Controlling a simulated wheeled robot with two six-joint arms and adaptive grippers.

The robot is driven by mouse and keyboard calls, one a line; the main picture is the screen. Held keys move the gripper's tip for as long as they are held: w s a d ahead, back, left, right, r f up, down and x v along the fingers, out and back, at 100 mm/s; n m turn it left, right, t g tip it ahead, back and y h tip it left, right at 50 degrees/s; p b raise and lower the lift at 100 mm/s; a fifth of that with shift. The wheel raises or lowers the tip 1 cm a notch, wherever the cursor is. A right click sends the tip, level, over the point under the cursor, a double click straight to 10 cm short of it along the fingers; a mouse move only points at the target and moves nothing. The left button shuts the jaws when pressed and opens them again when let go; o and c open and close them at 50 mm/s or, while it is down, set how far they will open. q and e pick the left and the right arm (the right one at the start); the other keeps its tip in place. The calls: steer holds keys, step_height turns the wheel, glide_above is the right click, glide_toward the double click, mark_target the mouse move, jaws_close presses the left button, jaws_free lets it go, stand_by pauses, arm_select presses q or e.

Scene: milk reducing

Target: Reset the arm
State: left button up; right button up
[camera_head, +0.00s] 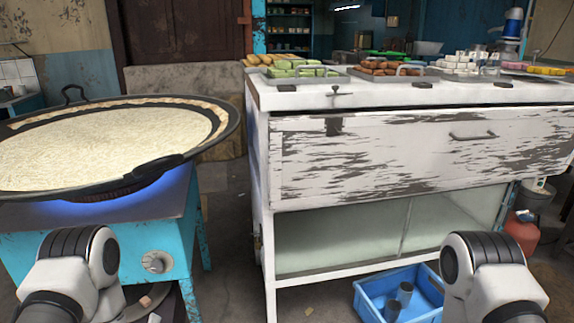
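A wide black pan (228,122) of pale milk (100,150) sits on a blue stove (185,225) at the left, with a blue glow under the pan. A round knob (156,262) is on the stove front. My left arm's white and black link shows at the bottom left, in front of the stove. My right arm's link shows at the bottom right, in front of the blue crate. Neither gripper shows in the head view, so what they hold cannot be seen.
A worn white counter (400,155) with a drawer handle stands at centre right, with trays of sweets (385,66) on top. A blue crate (372,301) holding dark cups lies on the floor. A red cylinder (522,232) stands at the right. A narrow floor gap separates stove and counter.

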arm_select(q)
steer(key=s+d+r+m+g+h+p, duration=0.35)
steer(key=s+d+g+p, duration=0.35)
steer(key=p, duration=0.6)
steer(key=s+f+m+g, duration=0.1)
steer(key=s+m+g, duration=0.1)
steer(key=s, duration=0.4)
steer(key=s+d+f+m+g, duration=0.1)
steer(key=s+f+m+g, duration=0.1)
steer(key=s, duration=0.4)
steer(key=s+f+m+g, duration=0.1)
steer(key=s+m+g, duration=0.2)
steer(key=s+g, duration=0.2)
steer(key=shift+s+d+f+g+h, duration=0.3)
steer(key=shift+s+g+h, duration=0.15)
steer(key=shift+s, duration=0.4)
